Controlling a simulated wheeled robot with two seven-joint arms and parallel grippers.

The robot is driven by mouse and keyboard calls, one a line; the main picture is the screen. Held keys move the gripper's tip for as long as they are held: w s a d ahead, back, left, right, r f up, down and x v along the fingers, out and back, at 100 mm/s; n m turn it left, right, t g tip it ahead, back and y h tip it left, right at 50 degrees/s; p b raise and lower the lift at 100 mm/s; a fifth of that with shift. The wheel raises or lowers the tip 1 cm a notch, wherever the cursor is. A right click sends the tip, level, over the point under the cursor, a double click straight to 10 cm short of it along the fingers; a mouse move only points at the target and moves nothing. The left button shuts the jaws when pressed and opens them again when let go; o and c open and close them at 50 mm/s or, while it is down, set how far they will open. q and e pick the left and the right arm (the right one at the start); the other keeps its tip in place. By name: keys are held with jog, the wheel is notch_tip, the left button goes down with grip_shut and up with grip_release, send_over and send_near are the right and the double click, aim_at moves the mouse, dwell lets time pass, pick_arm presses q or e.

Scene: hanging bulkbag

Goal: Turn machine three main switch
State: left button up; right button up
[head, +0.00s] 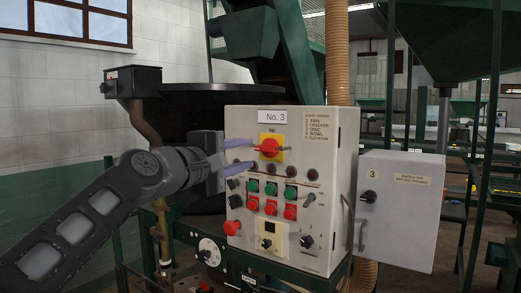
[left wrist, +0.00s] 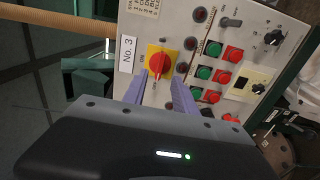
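The No. 3 control box (head: 318,120) stands in the middle of the head view, with a "No. 3" label (head: 272,116) at its top. Its main switch is a red rotary knob (head: 268,147) on a yellow plate (head: 280,155); both also show in the left wrist view, the knob (left wrist: 158,66) just beyond the fingertips. My left gripper (head: 240,154) is open, its two purple fingers spread and pointing at the panel, close to the switch. In the left wrist view the fingers (left wrist: 160,85) have a gap between them, and the knob lies ahead of it. Contact cannot be told. My right gripper is not in view.
Below the switch are green buttons (head: 271,188), red buttons (head: 270,207) and a red mushroom button (head: 232,228). A smaller grey box (head: 405,215) marked 3, with a black knob (head: 368,197), adjoins at right. A ribbed tan hose (head: 337,50) rises behind.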

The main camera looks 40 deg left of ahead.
aim_at(264, 150)
pick_arm(q)
jog(key=w+p, duration=0.1)
jog(key=w, duration=0.5)
jog(key=shift+w+a, duration=0.1)
jog(key=shift+w, duration=0.2)
grip_shut()
